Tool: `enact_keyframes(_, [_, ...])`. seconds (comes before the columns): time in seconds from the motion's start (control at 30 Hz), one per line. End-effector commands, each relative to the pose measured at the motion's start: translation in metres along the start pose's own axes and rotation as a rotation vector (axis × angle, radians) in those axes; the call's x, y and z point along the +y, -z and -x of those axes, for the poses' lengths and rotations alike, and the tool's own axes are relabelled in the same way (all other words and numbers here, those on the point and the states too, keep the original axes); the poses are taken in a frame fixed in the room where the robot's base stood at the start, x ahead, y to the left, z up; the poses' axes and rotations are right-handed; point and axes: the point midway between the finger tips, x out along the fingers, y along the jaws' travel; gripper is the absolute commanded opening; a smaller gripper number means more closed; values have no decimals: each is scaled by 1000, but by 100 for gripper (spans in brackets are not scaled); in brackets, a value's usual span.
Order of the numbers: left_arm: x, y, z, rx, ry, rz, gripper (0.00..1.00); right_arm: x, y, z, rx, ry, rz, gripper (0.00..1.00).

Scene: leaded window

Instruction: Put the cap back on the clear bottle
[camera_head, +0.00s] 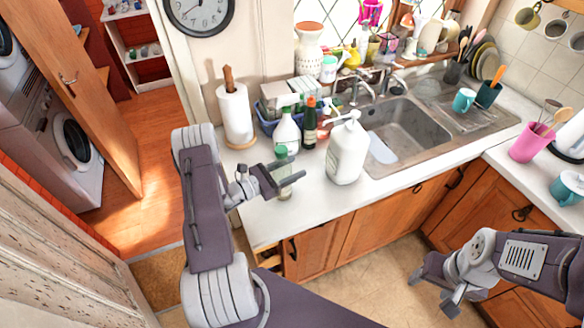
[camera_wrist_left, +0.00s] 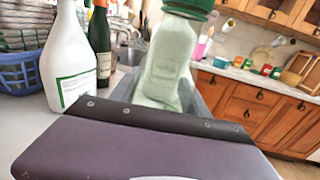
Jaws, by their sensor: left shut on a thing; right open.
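The clear bottle (camera_head: 286,190) is upright near the counter's front left part, with a green cap (camera_head: 281,152) at its top. In the left wrist view the pale, see-through bottle (camera_wrist_left: 172,62) fills the middle, and the green cap (camera_wrist_left: 190,5) is cut off by the top edge. I cannot tell how firmly the cap sits. My left gripper (camera_head: 281,182) is shut around the bottle's body, below the cap. Whether the bottle touches the counter is unclear. My right gripper (camera_head: 436,290) is open and empty, low in front of the cabinets.
A white pump bottle (camera_head: 347,152), a white spray-type bottle (camera_head: 287,130) and a dark bottle (camera_head: 310,125) stand close behind. A paper towel roll (camera_head: 235,112) is at the left, the sink (camera_head: 405,130) at the right. The counter's front strip (camera_head: 315,215) is clear.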

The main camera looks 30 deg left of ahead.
Motion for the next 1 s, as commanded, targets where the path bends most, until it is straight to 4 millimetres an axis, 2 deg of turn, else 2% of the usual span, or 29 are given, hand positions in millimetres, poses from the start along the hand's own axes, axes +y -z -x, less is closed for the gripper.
enact_keyframes(0.2, [0, 5, 0, 0, 0, 0, 0, 0, 0, -5, 0, 0, 0, 59])
enact_keyframes(0.23, [0, 4, 0, 0, 0, 0, 59, 0, 0, -4, 0, 0, 0, 59])
enact_keyframes(0.3, [0, 3, 0, 0, 0, 0, 76, 0, 0, -3, 0, 0, 0, 59])
enact_keyframes(0.57, [0, 3, 0, 0, 0, 0, 76, 0, 0, -3, 0, 0, 0, 59])
enact_keyframes(0.67, [0, -4, 0, 0, 0, 0, 76, 0, 0, 4, 0, 0, 0, 59])
enact_keyframes(0.77, [2, 2, 16, 1, -5, 1, 76, 0, -1, -6, 0, 0, 0, 59])
enact_keyframes(1.0, [2, 3, 73, 0, -8, -1, 76, 0, -2, -20, 0, 0, 0, 59])
